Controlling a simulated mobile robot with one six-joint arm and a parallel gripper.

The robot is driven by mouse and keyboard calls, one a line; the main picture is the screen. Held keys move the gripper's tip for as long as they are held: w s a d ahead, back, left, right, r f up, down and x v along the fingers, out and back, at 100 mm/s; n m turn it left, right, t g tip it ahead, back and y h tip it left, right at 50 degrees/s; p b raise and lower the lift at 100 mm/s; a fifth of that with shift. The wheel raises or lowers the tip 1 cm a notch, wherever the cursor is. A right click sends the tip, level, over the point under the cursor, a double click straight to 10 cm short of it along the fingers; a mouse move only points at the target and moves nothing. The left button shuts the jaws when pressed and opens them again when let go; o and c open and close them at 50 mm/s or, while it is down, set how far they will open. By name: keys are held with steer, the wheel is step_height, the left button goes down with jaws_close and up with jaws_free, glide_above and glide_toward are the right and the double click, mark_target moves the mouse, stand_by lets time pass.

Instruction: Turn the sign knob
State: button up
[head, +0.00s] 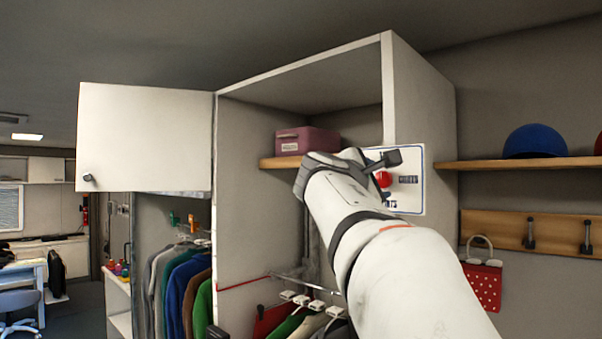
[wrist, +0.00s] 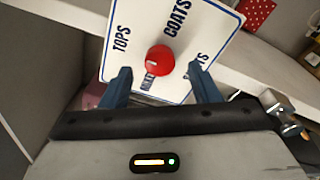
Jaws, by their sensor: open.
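The sign (wrist: 205,22) is a white board with a blue border and the words TOPS and COATS; a third word is partly hidden by a finger. Its round red knob (wrist: 160,60) sits near the middle. In the head view the sign (head: 412,158) is on the wardrobe's front edge, partly covered by my arm, and the knob (head: 383,179) shows beside my gripper. My gripper (wrist: 160,82) is open, its two blue fingers apart on either side below the knob in the wrist view. I cannot tell whether they touch the sign.
The wardrobe (head: 422,95) has an open upper door (head: 145,135) at left. A pink box (head: 318,138) stands on its shelf (head: 275,163). Clothes (head: 185,285) hang below. At right are a shelf with a blue cap (head: 535,141) and a red dotted bag (head: 484,287).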

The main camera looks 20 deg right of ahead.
mark_target(384, 179)
steer(key=shift+p+x, duration=0.35)
steer(key=shift+x, duration=1)
steer(key=shift+c, duration=0.6)
steer(key=c, duration=0.9)
